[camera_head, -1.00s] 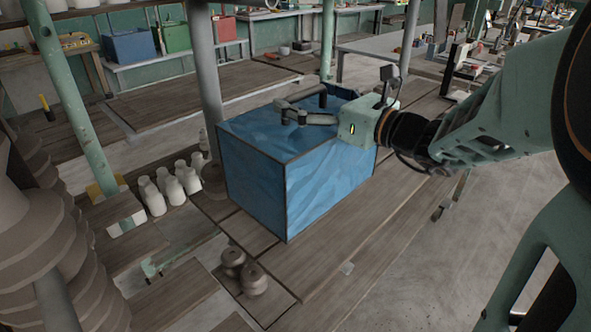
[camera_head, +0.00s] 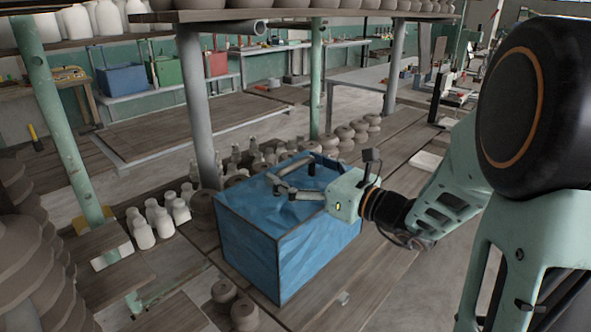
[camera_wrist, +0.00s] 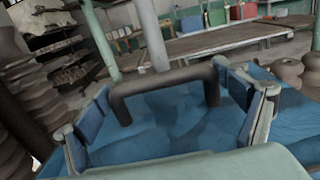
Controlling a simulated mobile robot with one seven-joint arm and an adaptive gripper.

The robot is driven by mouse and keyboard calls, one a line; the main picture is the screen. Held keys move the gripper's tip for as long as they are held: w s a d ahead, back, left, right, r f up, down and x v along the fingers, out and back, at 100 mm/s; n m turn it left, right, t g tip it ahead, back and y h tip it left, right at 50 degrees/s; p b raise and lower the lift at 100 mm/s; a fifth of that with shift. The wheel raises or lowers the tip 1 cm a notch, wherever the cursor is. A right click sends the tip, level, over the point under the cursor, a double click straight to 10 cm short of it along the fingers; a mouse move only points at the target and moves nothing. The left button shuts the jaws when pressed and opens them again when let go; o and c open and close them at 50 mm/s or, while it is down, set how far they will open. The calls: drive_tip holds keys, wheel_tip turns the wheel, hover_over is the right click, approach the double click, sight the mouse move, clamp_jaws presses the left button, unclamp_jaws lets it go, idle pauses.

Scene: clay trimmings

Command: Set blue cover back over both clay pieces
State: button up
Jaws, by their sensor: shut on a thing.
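The blue cover (camera_head: 305,255) is a box of blue sheet with dark edges. It stands upright at the table, its bottom edge at or very near the boards; I cannot tell if it touches. A dark bar handle (camera_wrist: 165,85) rises from its top. My gripper (camera_head: 292,176) is at the top of the cover, with one finger at each side of the handle in the wrist view, shut on the cover by this handle. Whatever is under the cover is hidden. Two brown clay pieces (camera_head: 245,314) stand outside, in front of the cover's lower left.
Pale bottles (camera_head: 160,218) stand left of the cover. Several brown clay forms (camera_head: 350,134) stand behind it, some close to its back. A grey post (camera_head: 198,110) rises behind left, under a shelf (camera_head: 300,15) of pots. Bare boards lie to the right.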

drive_tip(key=o, duration=1.8)
drive_tip(key=shift+f, duration=0.1)
drive_tip(key=shift+o, duration=0.2)
drive_tip(key=v, duration=1.2)
drive_tip(key=shift+p, duration=0.3)
